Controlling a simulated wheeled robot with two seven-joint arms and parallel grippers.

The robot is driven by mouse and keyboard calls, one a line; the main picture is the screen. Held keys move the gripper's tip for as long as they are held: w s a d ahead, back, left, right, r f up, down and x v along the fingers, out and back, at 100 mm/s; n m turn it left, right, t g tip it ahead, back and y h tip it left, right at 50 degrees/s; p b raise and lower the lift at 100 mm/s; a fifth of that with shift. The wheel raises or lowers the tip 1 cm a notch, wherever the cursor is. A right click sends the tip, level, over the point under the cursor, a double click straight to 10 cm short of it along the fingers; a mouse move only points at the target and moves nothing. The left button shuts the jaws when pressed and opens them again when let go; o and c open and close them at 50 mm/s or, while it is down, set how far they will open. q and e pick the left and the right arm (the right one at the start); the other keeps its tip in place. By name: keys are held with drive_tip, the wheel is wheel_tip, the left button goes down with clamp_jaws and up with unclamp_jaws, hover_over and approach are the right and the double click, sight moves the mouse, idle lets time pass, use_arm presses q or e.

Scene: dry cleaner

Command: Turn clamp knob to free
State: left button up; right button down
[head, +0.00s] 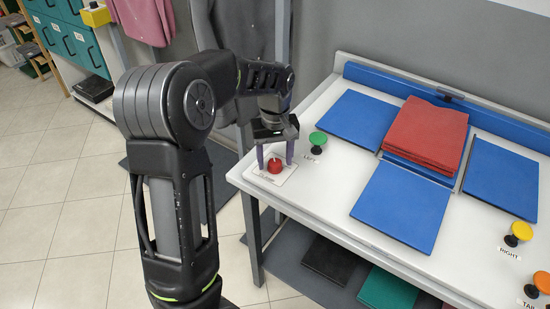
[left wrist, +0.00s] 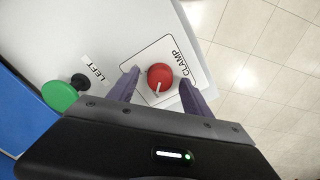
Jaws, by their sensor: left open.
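The clamp knob (head: 275,165) is a round red knob with a pale pointer line, on a white plate marked CLAMP (head: 262,179) at the table's near left corner. In the left wrist view the red knob (left wrist: 160,77) lies between my two purple fingers, and its pointer line points toward the gripper body. My left gripper (head: 275,160) points down over the knob. Its fingers stand apart on either side, with a gap to the knob visible in the wrist view (left wrist: 157,88). My right gripper is not in view.
A green knob (head: 318,139) marked LEFT stands close beside the clamp plate. Blue panels (head: 400,205) and a folded red cloth (head: 428,130) lie on the white table (head: 310,190). Yellow (head: 519,234) and orange knobs are at the right. A grey post (head: 250,215) stands by the table's left end.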

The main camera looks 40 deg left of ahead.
sight(275, 162)
use_arm(q)
wheel_tip(275, 162, up, 8)
drive_tip(key=shift+f+b, duration=0.15)
drive_tip(key=shift+b, duration=0.15)
idle(0.6)
